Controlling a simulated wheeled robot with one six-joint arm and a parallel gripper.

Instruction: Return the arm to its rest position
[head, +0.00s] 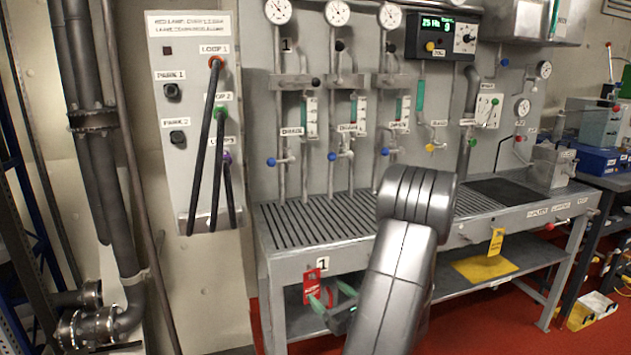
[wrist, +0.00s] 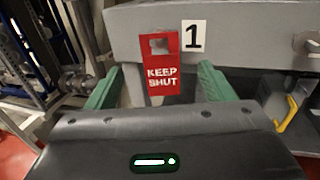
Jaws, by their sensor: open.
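My arm (head: 402,260) reaches forward and down in front of the grey bench, covering part of its front. My gripper (head: 327,291) has green fingers and is low by the bench's front left part. In the wrist view my gripper (wrist: 161,70) is open, its fingers wide apart with nothing held between them. A red "KEEP SHUT" tag (wrist: 162,80) hangs beyond the fingers, in line with the gap. The tag also shows in the head view (head: 311,284), just left of the fingers.
The slatted bench (head: 310,222) runs across the middle, with gauges and valves behind it. A panel (head: 190,130) with dark hoses hangs at left. Pipes (head: 110,180) stand further left. A yellow tag (head: 496,242) hangs on the bench's right front. Red floor lies in front.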

